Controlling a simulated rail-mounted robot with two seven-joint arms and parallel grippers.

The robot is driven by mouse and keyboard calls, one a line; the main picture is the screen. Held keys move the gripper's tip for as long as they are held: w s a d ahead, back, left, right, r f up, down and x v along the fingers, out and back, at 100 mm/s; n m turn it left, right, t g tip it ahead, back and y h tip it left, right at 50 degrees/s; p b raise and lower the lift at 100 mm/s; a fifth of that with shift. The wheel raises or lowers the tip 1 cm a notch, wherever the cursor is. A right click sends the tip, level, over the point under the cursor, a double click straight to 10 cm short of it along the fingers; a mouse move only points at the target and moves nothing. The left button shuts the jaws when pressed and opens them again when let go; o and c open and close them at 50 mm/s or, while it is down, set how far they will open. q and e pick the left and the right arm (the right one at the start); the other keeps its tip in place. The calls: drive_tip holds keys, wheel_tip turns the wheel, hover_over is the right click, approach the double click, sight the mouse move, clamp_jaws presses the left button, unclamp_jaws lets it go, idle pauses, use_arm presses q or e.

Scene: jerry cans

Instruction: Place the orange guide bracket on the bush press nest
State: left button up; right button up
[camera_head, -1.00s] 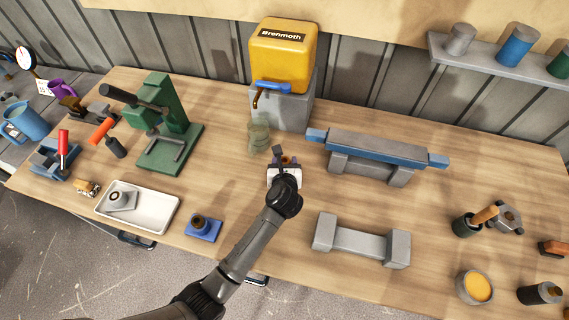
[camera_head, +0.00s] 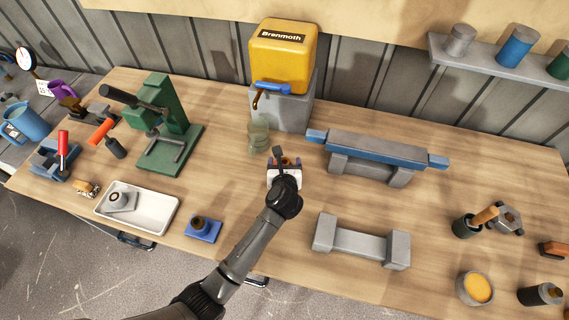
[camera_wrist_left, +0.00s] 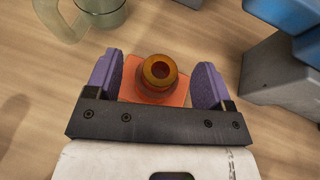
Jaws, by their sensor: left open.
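The orange guide bracket (camera_wrist_left: 158,92) has a flat orange base and a round amber-brown bush with a hole on top. In the left wrist view it sits between the two purple fingers of my left gripper (camera_wrist_left: 160,70), with a gap on either side. In the head view my left gripper (camera_head: 284,161) is over the middle of the table, with a little of the bracket showing there. A green press (camera_head: 165,125) stands at the left; the grey U-shaped part on its base (camera_head: 166,150) looks like its nest, with nothing seen on it. My right gripper is not in view.
A glass mug (camera_head: 258,137) stands just behind my left gripper, near the yellow dispenser (camera_head: 283,55). A white tray (camera_head: 155,213) with a grey bracket and a blue bracket (camera_head: 203,229) lie front left. Grey stands (camera_head: 361,242) are at the right.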

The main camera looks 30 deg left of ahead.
use_arm(q)
drive_tip(key=p+v, duration=0.1)
drive_tip(key=v, duration=1.1)
